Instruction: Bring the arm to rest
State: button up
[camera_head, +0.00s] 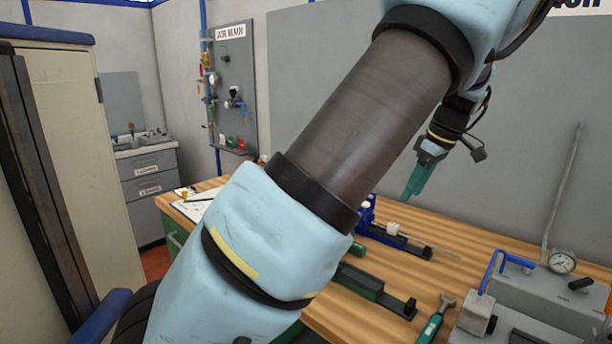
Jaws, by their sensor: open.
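My arm, with light blue joint covers and a dark grey link, crosses the head view from the lower middle to the upper right. It hides much of the bench and the wall behind. My gripper (416,182) hangs above the wooden workbench (455,290), pointing down and slightly left. Its green fingers are seen nearly edge-on, so the gap between them is hard to make out. It is open, I see nothing held in it, and it is apart from everything on the bench.
On the bench are a blue-and-black fixture (400,240), a dark green rail-like fixture (375,290), a wrench with a green handle (436,320) and a grey unit (535,300) with a pressure gauge (562,262). A beige cabinet (75,150) stands at the left.

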jog(key=w+a+f+m+g+h, duration=0.1)
jog(key=a+f+m, duration=0.15)
jog(key=a, duration=0.75)
jog(key=s+a+f+m+h, duration=0.1)
jog(key=s+a+m, duration=0.25)
jog(key=a, duration=0.35)
jog(key=s+a+f+m+t, duration=0.1)
jog(key=s+a+f+m, duration=0.1)
jog(key=s+a, duration=0.45)
jog(key=s+a+f+m+h, duration=0.1)
jog(key=s+a+m, duration=0.15)
jog(key=a, duration=0.65)
notch_tip(320, 180, down, 11)
jog(key=s+b, duration=0.2)
jog(key=b, duration=0.8)
jog(key=shift+d+g, duration=0.3)
jog(key=shift+d, duration=0.15)
jog(key=shift+n, duration=0.25)
